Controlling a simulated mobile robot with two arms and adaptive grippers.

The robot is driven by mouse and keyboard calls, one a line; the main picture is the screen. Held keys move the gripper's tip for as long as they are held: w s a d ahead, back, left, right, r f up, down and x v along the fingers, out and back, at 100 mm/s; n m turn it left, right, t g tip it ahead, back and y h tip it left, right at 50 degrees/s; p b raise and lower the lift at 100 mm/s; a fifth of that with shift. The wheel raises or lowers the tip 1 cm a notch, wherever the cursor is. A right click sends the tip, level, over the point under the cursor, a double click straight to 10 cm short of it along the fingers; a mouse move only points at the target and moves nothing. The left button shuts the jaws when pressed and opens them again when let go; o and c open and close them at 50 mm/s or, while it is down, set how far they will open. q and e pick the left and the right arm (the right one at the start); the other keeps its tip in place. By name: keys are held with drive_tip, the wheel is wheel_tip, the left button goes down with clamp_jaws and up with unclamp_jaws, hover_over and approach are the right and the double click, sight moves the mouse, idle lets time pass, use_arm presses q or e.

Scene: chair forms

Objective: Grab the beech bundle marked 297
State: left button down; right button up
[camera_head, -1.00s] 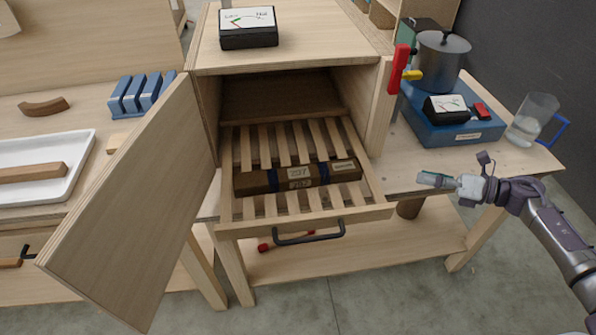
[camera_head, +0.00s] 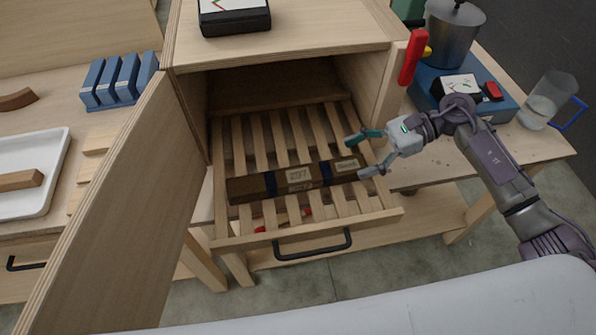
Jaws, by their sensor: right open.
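The dark brown bundle marked 297 (camera_head: 297,178) lies crosswise on the pulled-out slatted rack (camera_head: 238,225) of the wooden cabinet. It has blue bands, a number label and a second label near its right end. My right gripper (camera_head: 364,155) is open at the bundle's right end, its fingers pointing left. One finger is on the far side and one on the near side of that end. I cannot tell whether they touch it. My left gripper is not in view.
The cabinet door (camera_head: 118,215) stands wide open at the left. A dark handle (camera_head: 313,244) sticks out from the rack's front. A red lever (camera_head: 412,58) is on the cabinet's right side. A pot (camera_head: 453,35) and a jug (camera_head: 548,100) stand further right.

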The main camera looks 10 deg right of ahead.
sight(330, 168)
drive_tip(key=shift+a+f, duration=0.2)
drive_tip(key=shift+a, duration=0.4)
drive_tip(key=shift+a+f, duration=0.15)
drive_tip(key=shift+a, duration=0.05)
drive_tip(key=shift+a+f+p, duration=0.2)
drive_tip(key=shift+a+p, duration=0.45)
drive_tip(key=shift+p, duration=0.1)
drive_tip(key=x, duration=0.1)
drive_tip(key=p+x, duration=0.1)
drive_tip(key=x, duration=0.1)
drive_tip(key=shift+w+a+f+p, duration=0.1)
drive_tip(key=shift+a+f+p, duration=0.05)
drive_tip(key=shift+f+p, duration=0.15)
drive_tip(key=shift+a+f, duration=0.15)
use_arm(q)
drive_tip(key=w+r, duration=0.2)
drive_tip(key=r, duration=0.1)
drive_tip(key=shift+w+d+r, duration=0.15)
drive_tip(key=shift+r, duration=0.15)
use_arm(e)
clamp_jaws()
